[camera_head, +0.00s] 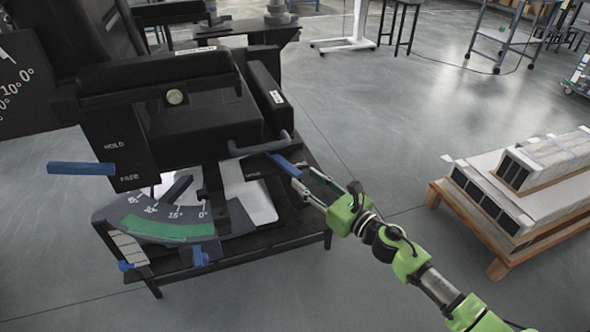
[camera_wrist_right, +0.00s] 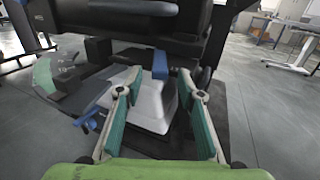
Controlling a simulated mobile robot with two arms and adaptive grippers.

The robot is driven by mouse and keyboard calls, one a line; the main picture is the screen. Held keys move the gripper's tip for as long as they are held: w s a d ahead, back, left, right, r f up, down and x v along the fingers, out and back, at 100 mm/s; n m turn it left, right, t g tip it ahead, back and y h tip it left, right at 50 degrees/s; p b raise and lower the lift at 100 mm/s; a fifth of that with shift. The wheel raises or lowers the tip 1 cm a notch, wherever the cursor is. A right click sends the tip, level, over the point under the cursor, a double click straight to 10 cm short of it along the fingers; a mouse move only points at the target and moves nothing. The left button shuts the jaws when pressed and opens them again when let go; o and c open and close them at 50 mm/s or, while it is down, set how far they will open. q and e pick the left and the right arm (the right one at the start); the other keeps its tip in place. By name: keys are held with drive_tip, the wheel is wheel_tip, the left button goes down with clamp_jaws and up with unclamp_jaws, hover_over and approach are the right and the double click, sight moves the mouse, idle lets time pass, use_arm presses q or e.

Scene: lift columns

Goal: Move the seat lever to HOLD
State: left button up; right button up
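A black seat (camera_head: 190,120) carries a side panel marked HOLD above FREE. A blue lever (camera_head: 80,168) sticks out left of this panel, about level with FREE. A second blue lever (camera_head: 285,165) sticks out at the seat's right side, below a grey curved handle. Which one is the seat lever I cannot tell. My right gripper (camera_head: 308,184) is open at the end of the right blue lever. In the right wrist view, that lever (camera_wrist_right: 160,64) shows between and just beyond the open fingertips; contact is unclear. My left gripper is not in view.
A dial with a green band (camera_head: 172,226) and angle marks sits low at the seat's front left. A pallet (camera_head: 450,205) with long boxes stands at right. Tables and a cart stand farther back. Grey floor between seat and pallet is clear.

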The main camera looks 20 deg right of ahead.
sight(300, 175)
drive_tip(key=x, duration=0.5)
drive_tip(key=shift+w, duration=0.35)
clamp_jaws()
